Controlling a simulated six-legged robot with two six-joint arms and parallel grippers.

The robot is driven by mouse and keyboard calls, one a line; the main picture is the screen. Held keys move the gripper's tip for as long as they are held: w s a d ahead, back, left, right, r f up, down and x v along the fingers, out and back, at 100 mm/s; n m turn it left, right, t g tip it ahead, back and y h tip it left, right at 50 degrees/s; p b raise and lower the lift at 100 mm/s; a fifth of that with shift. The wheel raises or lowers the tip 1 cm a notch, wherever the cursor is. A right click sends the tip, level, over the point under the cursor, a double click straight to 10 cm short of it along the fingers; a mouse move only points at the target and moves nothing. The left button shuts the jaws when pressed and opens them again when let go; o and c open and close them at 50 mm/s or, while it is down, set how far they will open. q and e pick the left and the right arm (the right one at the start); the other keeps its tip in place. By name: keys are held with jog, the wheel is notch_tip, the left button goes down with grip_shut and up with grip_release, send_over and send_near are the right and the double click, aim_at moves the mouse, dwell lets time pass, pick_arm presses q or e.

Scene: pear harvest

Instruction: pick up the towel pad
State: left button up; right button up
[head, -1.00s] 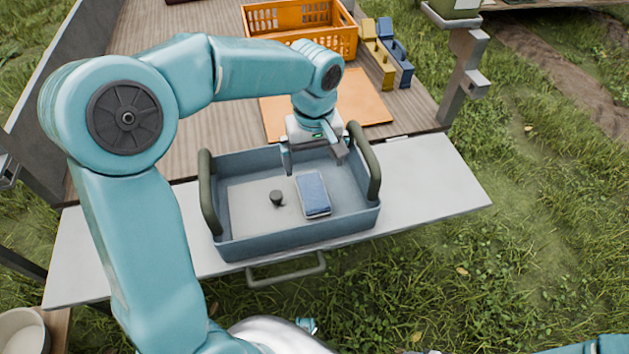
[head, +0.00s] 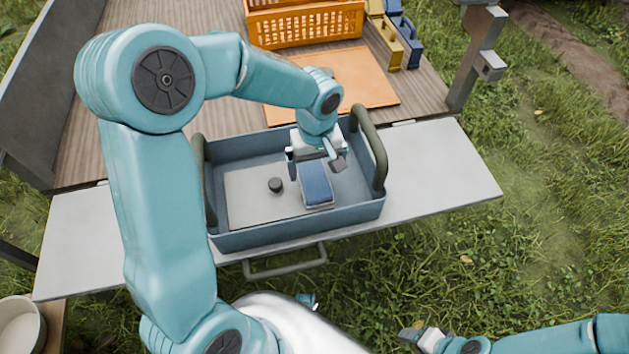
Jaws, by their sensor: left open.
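The towel pad (head: 316,187), a blue block with a pale lower edge, lies in the blue-grey tray (head: 290,233) with two dark upright handles. My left gripper (head: 315,167) is open and points down inside the tray at the pad's far end. Its fingers show to the left and right of the pad's far end; whether they touch it I cannot tell. The gripper hides part of that end. My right gripper (head: 413,336) is low at the bottom right, over grass, and its jaws are unclear.
A small dark knob (head: 275,185) stands in the tray left of the pad. The tray rests on a pale shelf (head: 440,170). Behind are an orange board (head: 365,85), an orange crate (head: 305,25), and yellow and blue blocks (head: 400,45). The shelf right of the tray is clear.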

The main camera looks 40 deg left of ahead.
aim_at(314, 177)
pick_arm(q)
jog(key=f, duration=0.3)
jog(key=f+b, duration=0.1)
jog(key=f, duration=0.1)
jog(key=shift+a+f, duration=0.25)
jog(key=shift+f, duration=0.05)
jog(key=c, duration=1)
jog(key=shift+r, duration=0.1)
notch_tip(314, 177, up, 20)
jog(key=p, duration=0.4)
